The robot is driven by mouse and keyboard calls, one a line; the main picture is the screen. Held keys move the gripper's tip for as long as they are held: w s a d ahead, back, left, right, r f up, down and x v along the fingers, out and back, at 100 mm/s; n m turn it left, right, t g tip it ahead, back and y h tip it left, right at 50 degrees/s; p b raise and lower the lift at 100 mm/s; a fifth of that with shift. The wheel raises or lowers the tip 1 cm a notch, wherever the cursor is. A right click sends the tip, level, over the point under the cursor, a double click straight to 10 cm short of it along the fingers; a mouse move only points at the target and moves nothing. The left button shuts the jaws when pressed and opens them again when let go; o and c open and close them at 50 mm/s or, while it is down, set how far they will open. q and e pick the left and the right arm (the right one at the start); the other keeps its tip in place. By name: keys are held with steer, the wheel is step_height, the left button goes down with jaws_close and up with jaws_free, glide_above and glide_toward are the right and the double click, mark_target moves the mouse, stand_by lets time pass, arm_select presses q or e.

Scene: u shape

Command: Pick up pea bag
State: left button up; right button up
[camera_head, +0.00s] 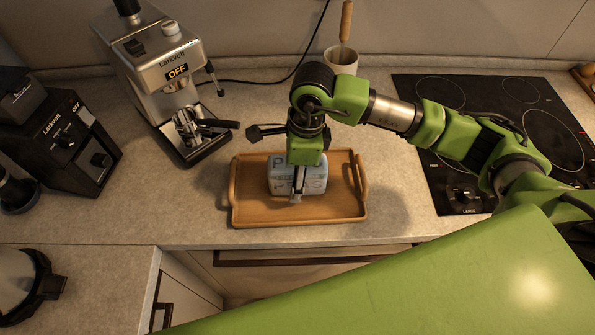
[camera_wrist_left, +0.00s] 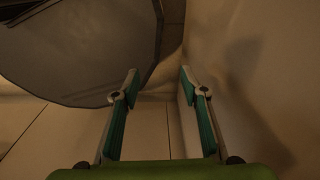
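The pea bag (camera_head: 284,185), a pale blue and white pack with dark lettering, sits on a wooden tray (camera_head: 250,217). My right gripper (camera_head: 298,188) comes in from the right and points down over the bag. A narrow finger shows in front of the bag's face. The gripper body hides the bag's top middle, so whether the fingers are apart or closed on it cannot be told. My left gripper (camera_wrist_left: 158,76) shows only in the left wrist view, open, with nothing between its fingers.
A coffee machine (camera_head: 165,75) and a black grinder (camera_head: 75,140) stand left of the tray. A cup with a wooden-handled tool (camera_head: 341,57) is behind it. A black hob (camera_head: 455,190) lies to the right. A dark grey panel (camera_wrist_left: 75,45) is near my left gripper.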

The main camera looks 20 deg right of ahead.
steer(key=c, duration=1.5)
steer(key=shift+c, duration=0.2)
steer(key=shift+w+r, duration=0.1)
steer(key=shift+r, duration=0.05)
